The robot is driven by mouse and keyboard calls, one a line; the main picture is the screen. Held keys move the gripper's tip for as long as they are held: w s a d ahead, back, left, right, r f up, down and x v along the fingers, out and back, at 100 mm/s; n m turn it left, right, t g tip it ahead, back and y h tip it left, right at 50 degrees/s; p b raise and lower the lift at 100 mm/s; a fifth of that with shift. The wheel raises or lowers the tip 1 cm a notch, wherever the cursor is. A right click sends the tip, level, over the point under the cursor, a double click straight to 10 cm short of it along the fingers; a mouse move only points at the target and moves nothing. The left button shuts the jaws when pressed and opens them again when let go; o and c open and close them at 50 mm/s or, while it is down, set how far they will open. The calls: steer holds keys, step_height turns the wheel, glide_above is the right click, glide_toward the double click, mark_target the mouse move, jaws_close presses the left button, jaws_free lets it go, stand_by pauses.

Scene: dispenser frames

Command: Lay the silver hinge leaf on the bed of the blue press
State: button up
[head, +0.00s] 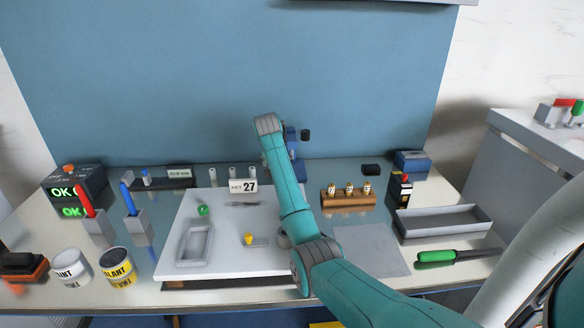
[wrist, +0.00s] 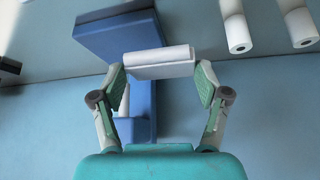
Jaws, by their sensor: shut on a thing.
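In the wrist view the silver hinge leaf (wrist: 160,71), a pale flat plate with a rolled edge, is held crosswise between the two fingertips of my gripper (wrist: 160,76). The blue press (wrist: 115,38) is directly behind the leaf in that view, and its lower blue part (wrist: 138,118) shows between the fingers. I cannot tell whether the leaf touches the press. In the head view the press (head: 292,138) stands at the back of the table, mostly hidden by my arm. My gripper and the leaf are hidden there behind the arm.
White cylinders (wrist: 235,28) stand beside the press. A "27" card (head: 243,186) and a white board (head: 222,262) with small parts lie left of my arm. A wooden rack of small bottles (head: 348,200) and a grey tray (head: 443,225) are on the right.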

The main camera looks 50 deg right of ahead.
steer(key=s+d, duration=0.2)
steer(key=d, duration=0.1)
steer(key=s+d, duration=0.1)
steer(key=d, duration=0.1)
steer(key=shift+d, duration=0.15)
steer(key=shift+f, duration=1.7)
steer(key=shift+f, duration=0.1)
steer(key=o, duration=1.2)
